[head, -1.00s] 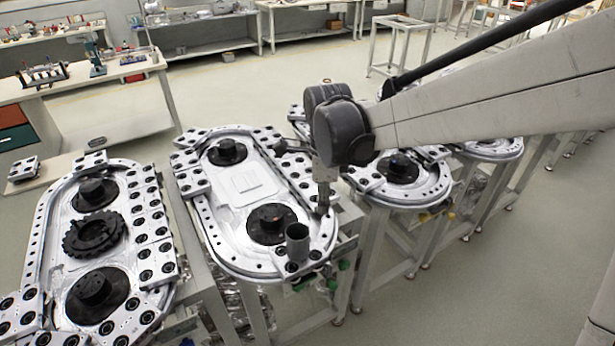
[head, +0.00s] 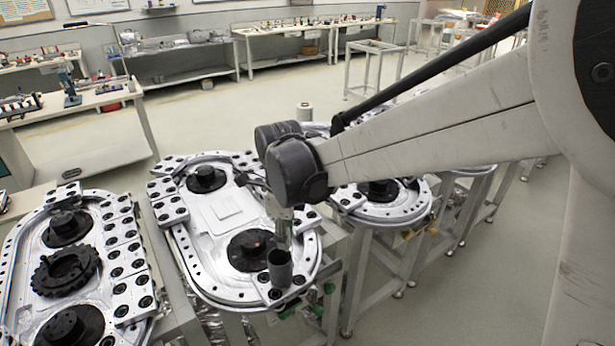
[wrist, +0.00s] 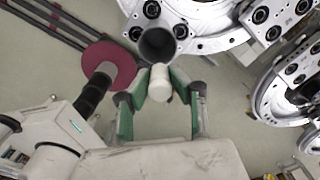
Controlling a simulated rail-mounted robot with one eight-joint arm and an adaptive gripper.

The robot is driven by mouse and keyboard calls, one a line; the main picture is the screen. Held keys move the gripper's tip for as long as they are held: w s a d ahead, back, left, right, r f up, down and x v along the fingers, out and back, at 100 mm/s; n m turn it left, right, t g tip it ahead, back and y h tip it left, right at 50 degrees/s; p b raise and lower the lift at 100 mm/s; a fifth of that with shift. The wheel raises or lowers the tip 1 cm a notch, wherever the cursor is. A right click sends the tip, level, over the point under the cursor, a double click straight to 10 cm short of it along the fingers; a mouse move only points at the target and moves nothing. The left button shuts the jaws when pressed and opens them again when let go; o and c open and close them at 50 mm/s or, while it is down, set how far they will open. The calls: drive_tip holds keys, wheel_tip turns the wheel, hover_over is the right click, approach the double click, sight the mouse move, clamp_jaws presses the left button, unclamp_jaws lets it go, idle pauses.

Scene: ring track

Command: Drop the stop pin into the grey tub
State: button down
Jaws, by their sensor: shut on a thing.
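The stop pin (wrist: 160,85) is a short, pale white cylinder in the wrist view. My gripper (wrist: 159,88) is shut on it, with green-edged fingers on either side. The grey tub (wrist: 157,43) is an open, dark grey cylinder just above the pin in the wrist view, with its mouth showing. In the head view the tub (head: 280,270) stands at the near end of the middle ring track, and my gripper (head: 283,238) hangs close behind or over its rim. The pin cannot be made out there. I cannot tell whether the pin overlaps the mouth.
The middle ring track (head: 185,262) has black round hubs (head: 250,250) and bolted blocks around its rim. Another ring track (head: 20,290) stands at the left, and more stand behind my arm. A dark red disc (wrist: 109,65) shows left of the pin in the wrist view.

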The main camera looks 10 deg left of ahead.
drive_tip(key=shift+f, duration=0.4)
drive_tip(key=c, duration=1.5)
unclamp_jaws()
drive_tip(key=shift+r, duration=0.1)
wheel_tip(320, 180, up, 12)
drive_tip(key=shift+f, duration=0.1)
